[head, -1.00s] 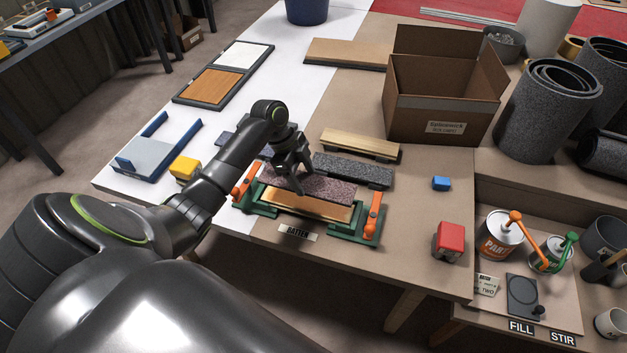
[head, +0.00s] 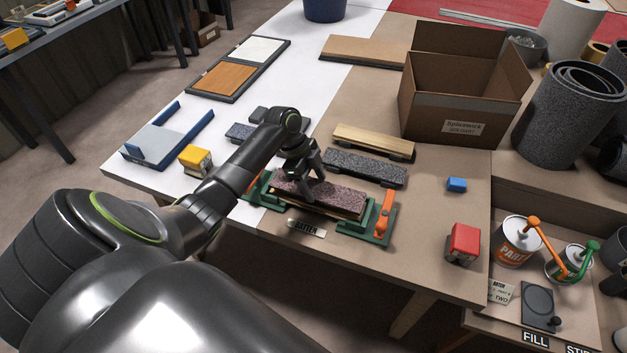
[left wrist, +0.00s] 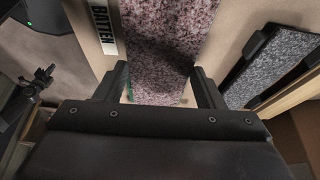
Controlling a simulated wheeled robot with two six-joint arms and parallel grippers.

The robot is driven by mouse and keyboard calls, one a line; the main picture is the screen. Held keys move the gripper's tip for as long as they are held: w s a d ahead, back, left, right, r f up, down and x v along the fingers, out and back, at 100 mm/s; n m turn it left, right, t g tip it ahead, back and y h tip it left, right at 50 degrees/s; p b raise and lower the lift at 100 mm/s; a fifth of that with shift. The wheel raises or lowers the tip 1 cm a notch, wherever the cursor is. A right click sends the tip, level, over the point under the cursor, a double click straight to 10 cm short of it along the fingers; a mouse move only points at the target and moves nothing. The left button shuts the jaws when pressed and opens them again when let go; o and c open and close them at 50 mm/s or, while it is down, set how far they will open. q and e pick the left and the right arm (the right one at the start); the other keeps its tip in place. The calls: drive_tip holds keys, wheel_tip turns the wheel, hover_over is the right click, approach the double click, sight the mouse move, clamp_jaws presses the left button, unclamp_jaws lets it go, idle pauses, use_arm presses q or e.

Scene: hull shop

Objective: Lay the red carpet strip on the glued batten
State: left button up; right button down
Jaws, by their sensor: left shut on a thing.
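The red carpet strip (head: 340,197), a speckled dark-red piece, lies lengthwise over the batten (head: 322,211) between the green clamps (head: 372,222); only a thin wooden edge of the batten shows beneath it. Whether strip and batten touch all along I cannot tell. My left gripper (head: 312,190) is shut across the strip toward its left half. In the left wrist view the strip (left wrist: 165,25) runs between the two fingers of my left gripper (left wrist: 160,80). A dark jointed shape at the left edge there seems to be my right gripper (left wrist: 38,85); its jaws are unclear.
A grey carpet strip (head: 365,168) and a wooden batten (head: 372,140) lie just behind. Orange clamp handles (head: 385,213) stand beside the work. A cardboard box (head: 455,115) is at the back right. A red block (head: 462,243) and blue block (head: 456,185) sit right, with bare table between.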

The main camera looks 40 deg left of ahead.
use_arm(q)
drive_tip(key=shift+r, duration=0.1)
idle(0.5)
idle(0.4)
drive_tip(key=shift+p, duration=0.4)
drive_tip(key=shift+f, duration=0.45)
drive_tip(key=shift+f+b, duration=0.3)
drive_tip(key=shift+f, duration=0.55)
idle(0.9)
drive_tip(key=o, duration=1.1)
drive_tip(key=shift+c, duration=0.2)
